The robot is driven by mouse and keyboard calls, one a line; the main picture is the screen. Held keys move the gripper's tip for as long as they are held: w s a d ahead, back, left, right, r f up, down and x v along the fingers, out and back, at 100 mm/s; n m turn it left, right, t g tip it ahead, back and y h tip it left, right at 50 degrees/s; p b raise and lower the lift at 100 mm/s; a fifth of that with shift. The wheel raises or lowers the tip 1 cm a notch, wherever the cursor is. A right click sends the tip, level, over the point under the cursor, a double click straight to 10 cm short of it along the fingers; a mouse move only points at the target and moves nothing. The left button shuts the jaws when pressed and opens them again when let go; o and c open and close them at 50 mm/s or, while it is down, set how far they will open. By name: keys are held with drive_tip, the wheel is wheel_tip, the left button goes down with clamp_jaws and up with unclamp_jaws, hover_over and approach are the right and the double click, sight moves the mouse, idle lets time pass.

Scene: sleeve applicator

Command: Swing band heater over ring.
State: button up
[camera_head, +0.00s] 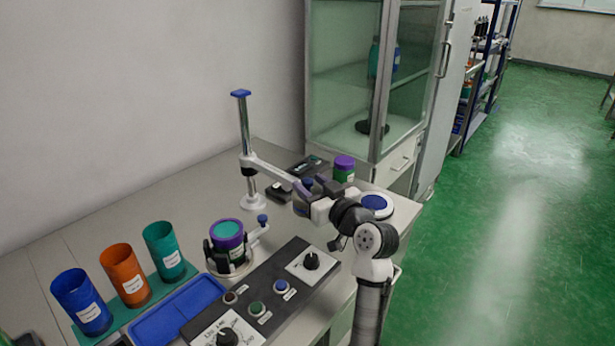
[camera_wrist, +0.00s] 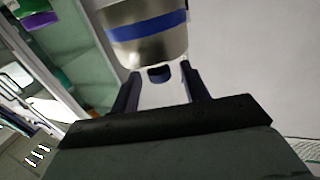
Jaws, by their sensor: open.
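The band heater (camera_wrist: 148,30) is a silver cylinder with a blue band, close in front of my gripper in the wrist view. It hangs on a swing arm (camera_head: 268,168) from an upright post (camera_head: 245,140); in the head view my gripper (camera_head: 305,190) largely hides it. In the wrist view my gripper (camera_wrist: 160,88) is open, with a dark blue-tipped handle (camera_wrist: 159,74) between its fingertips; I cannot tell whether they touch it. The ring (camera_head: 230,266) is a pale base with black jaws, left of my gripper. A teal and purple jar (camera_head: 228,236) stands upright in it.
A control panel (camera_head: 265,300) with knobs and buttons lies in front of the ring. Blue, orange and teal cups (camera_head: 125,275) and a blue tray (camera_head: 178,310) are at left. A purple-lidded jar (camera_head: 344,168), a blue-topped disc (camera_head: 376,205) and a glass cabinet (camera_head: 345,85) are behind my arm.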

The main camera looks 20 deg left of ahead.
drive_tip(key=shift+x, duration=1)
clamp_jaws()
